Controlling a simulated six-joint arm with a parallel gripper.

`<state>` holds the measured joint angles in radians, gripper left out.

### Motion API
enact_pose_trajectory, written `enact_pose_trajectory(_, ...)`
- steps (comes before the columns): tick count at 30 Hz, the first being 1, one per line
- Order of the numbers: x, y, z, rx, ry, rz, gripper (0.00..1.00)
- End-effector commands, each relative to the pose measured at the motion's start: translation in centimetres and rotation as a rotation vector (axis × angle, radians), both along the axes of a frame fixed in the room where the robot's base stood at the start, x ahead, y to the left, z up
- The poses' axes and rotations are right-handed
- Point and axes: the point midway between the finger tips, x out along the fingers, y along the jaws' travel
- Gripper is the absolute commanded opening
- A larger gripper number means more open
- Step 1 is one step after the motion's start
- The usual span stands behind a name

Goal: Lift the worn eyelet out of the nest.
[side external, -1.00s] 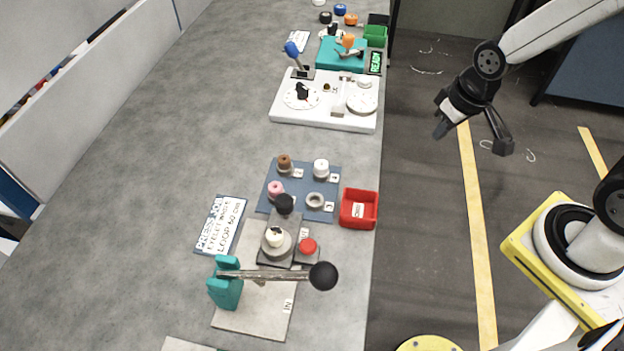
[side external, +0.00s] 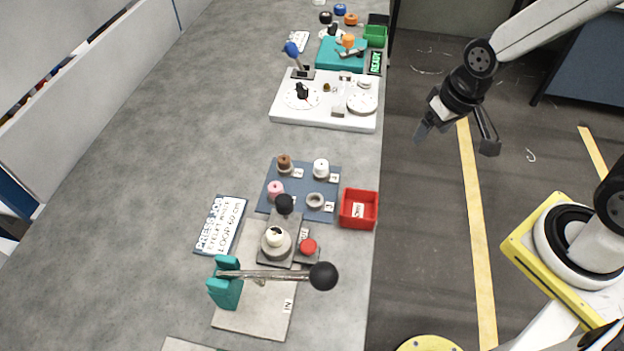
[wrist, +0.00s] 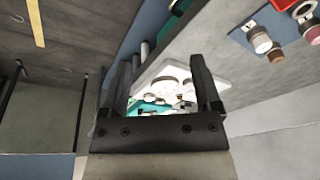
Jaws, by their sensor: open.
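The press station (side external: 262,301) stands at the front of the table in the side view. A small cream piece (side external: 275,237) sits upright in its round grey nest (side external: 277,250); I take it for the worn eyelet, but its wear is too small to make out. A lever with a black ball (side external: 323,275) reaches across the station in front of the nest. My gripper (side external: 456,140) is open and empty. It hangs over the floor right of the table, well apart from the nest. Its spread fingers also show in the wrist view (wrist: 163,90), where the nest is not visible.
A blue mat (side external: 304,178) holds brown, white, pink and grey round parts behind the station. A red bin (side external: 359,209) stands at the table's right edge. A white board (side external: 325,116) with dials lies farther back. The table's left side is mostly clear.

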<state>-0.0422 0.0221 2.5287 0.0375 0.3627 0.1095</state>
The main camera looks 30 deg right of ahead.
Motion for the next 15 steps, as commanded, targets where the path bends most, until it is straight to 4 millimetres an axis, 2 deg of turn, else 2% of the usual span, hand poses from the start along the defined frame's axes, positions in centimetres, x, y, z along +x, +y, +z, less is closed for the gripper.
enact_pose_trajectory(8,2.2,5.2,0.2,0.136,0.039,-0.279,0.81)
enact_pose_trajectory(15,3.5,11.0,0.4,0.266,0.113,-0.570,0.81)
